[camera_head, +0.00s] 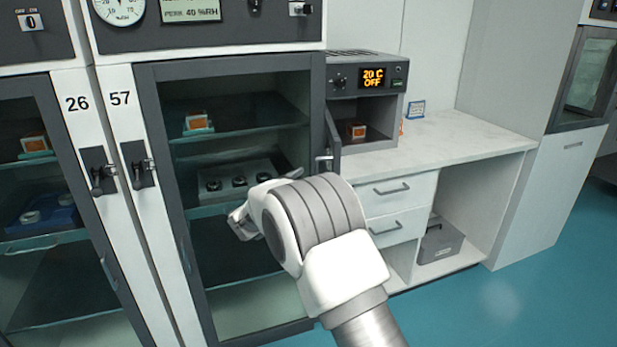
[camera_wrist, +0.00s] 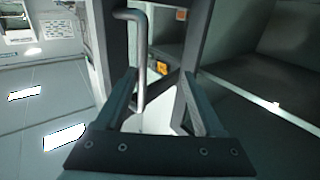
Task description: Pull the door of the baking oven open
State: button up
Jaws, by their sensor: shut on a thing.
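The baking oven (camera_head: 368,82) is a grey box on the white counter, with an orange display reading 20 C OFF. Its dark door (camera_head: 333,128) stands open, seen nearly edge-on at the oven's left. An orange-and-white item (camera_head: 357,131) shows inside. The door's metal handle (camera_head: 324,161) shows just above my arm.
Glass-fronted cabinet 57 (camera_head: 238,68) stands left of the oven, close to my arm, with cabinet 26 (camera_head: 73,130) further left. The counter (camera_head: 455,140) right of the oven is mostly clear. Drawers (camera_head: 397,190) and a grey box (camera_head: 440,240) sit below.

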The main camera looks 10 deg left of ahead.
jog(key=p+v, duration=0.1)
jog(key=v, duration=1.6)
jog(key=shift+p, duration=0.35)
jog(key=shift+a+r, duration=0.1)
